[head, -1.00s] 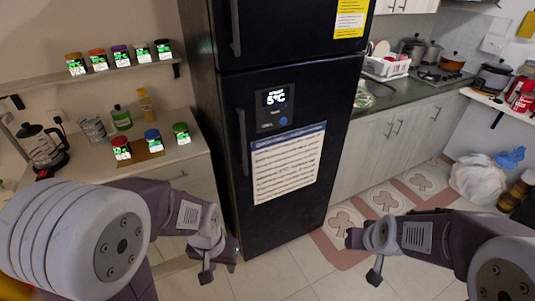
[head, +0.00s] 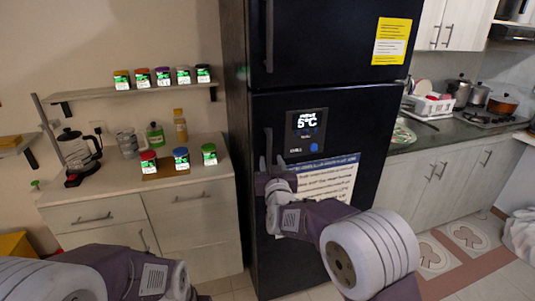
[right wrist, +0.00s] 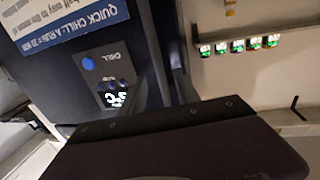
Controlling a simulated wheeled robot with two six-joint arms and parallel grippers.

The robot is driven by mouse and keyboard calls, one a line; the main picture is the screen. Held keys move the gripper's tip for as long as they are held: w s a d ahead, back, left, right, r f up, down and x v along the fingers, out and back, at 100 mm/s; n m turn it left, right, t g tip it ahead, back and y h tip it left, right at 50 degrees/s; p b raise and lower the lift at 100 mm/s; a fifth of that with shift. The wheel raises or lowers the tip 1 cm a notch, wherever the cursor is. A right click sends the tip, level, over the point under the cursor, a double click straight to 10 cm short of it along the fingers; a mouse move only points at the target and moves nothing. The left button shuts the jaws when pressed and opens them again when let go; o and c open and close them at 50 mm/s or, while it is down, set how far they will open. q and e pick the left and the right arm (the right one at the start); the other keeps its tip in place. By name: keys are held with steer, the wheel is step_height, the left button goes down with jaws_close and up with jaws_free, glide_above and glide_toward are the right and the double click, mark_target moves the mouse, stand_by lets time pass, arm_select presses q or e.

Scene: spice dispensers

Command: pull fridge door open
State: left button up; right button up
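The black fridge (head: 330,90) stands in the middle of the head view with its doors shut. Its lower door has a vertical dark handle (head: 268,143) along the left edge. My right gripper (head: 270,164) is at the lower part of this handle, with its fingers apart and one on each side of it. I cannot tell whether they touch it. In the right wrist view the fingers (right wrist: 162,88) stand apart in front of the fridge edge, beside the door's display (right wrist: 115,97). My left arm is at the bottom left, its gripper cut off by the frame edge.
A drawer cabinet (head: 190,217) stands left of the fridge, with spice jars and a coffee maker (head: 78,155) on top. A shelf (head: 140,92) with several jars hangs above. A kitchen counter (head: 440,135) is on the right. Some floor is clear before the fridge.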

mark_target(270, 153)
steer(key=w, duration=0.4)
steer(key=w+p, duration=0.1)
steer(key=w, duration=0.2)
steer(key=shift+a, duration=0.35)
jaws_close()
stand_by(0.9)
